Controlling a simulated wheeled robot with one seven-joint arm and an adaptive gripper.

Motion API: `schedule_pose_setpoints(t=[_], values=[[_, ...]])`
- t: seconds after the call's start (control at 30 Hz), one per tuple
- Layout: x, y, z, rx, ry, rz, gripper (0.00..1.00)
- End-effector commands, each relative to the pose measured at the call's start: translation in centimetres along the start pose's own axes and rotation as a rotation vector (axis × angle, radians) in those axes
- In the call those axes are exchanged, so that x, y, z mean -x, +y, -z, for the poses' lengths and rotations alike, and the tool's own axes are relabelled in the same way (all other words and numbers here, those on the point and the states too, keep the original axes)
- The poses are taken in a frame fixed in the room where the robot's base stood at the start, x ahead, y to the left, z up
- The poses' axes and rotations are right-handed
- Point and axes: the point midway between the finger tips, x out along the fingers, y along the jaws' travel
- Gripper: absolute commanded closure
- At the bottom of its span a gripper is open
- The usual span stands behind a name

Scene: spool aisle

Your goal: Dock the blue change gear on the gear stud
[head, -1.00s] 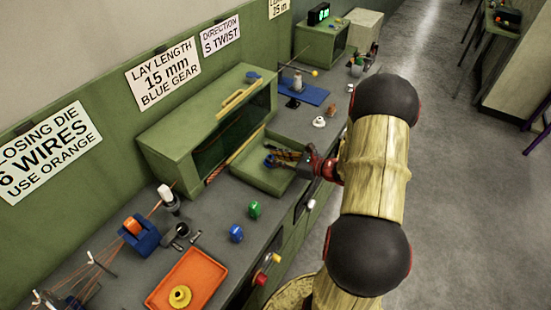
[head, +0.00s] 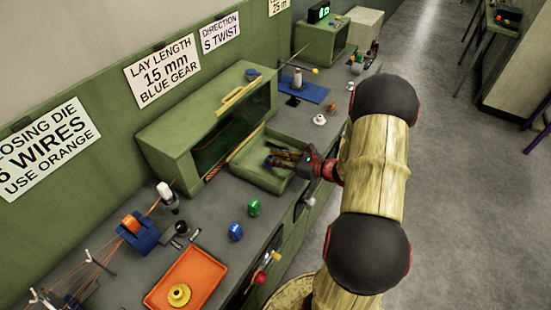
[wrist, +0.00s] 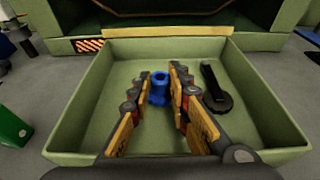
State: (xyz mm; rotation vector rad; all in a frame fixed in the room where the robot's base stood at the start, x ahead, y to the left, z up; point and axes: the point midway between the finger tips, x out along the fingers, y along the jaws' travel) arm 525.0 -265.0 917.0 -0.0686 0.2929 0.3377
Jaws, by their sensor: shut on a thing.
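The blue change gear (wrist: 160,90) stands between my fingertips in the wrist view, over the green tray (wrist: 82,92). It has a round opening in its top. My gripper (wrist: 160,77) is shut on it, with one finger on each side. In the head view my gripper (head: 286,158) reaches from the right into the tray, and the blue gear (head: 269,161) shows at its tips. I cannot tell whether the gear touches the tray floor. I cannot make out the gear stud; the cabinet's dark interior hides detail.
The green cabinet (head: 165,150) stands behind the tray. Blue (head: 236,232) and green (head: 254,207) round pieces and an orange tray (head: 205,272) are nearer. A blue mat (head: 314,92) lies beyond.

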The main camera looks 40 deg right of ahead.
Motion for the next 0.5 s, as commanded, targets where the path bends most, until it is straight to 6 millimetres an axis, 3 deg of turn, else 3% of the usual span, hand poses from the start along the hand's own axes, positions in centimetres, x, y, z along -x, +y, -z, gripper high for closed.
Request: schedule_pose_setpoints(t=[0.1,0.13,0.2,0.5], values=[[-0.08,0.00,0.26,0.000,0.000,0.000,1.00],[-0.07,0.00,0.23,0.000,0.000,0.000,0.81],[-0.06,0.00,0.19,0.000,0.000,0.000,0.77],[-0.05,0.01,0.20,0.000,0.000,0.000,0.74]])
